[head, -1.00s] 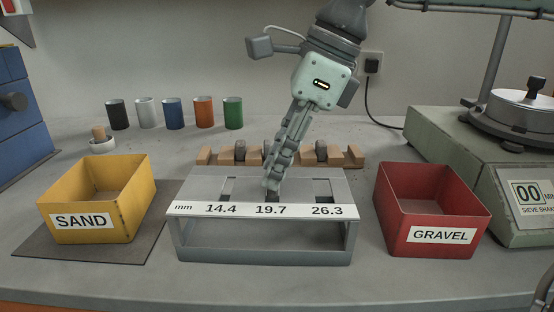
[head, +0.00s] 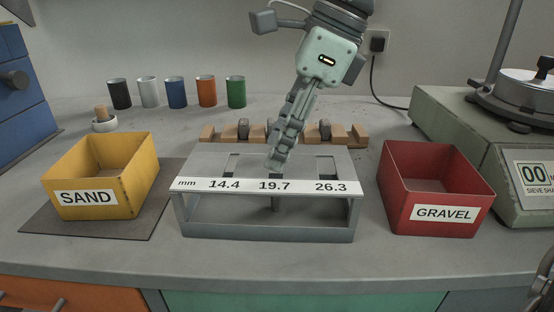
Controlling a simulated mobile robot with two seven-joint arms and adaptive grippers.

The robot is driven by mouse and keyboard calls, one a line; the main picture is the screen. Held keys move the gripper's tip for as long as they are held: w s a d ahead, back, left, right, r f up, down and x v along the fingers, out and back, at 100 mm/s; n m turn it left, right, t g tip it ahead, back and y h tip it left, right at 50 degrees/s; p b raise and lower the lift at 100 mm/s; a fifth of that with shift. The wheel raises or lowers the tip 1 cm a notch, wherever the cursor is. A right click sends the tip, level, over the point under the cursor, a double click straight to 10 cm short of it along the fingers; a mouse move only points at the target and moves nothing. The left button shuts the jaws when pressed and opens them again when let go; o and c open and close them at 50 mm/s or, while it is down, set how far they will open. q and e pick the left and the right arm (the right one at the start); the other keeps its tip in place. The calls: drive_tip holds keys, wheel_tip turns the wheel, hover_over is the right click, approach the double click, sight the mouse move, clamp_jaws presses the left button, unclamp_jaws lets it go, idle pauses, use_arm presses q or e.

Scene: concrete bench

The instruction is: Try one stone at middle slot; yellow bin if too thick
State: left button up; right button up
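The slot gauge (head: 180,212) is a grey metal stand with slots marked 14.4, 19.7 and 26.3 mm. A small dark grey piece (head: 275,203), apparently a stone, shows under the gauge's top below that slot. I cannot tell whether the fingers hold it. Grey stones stand in the wooden rack behind, one at left (head: 243,128) and one at right (head: 325,130); my gripper hides part of the rack. The yellow SAND bin (head: 122,190) is at left.
The red GRAVEL bin (head: 402,204) stands right of the gauge, beside the sieve shaker (head: 455,125). The bench front is clear.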

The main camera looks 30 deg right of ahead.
drive_tip(key=shift+o, duration=0.4)
drive_tip(key=v, duration=1.2)
idle(0.4)
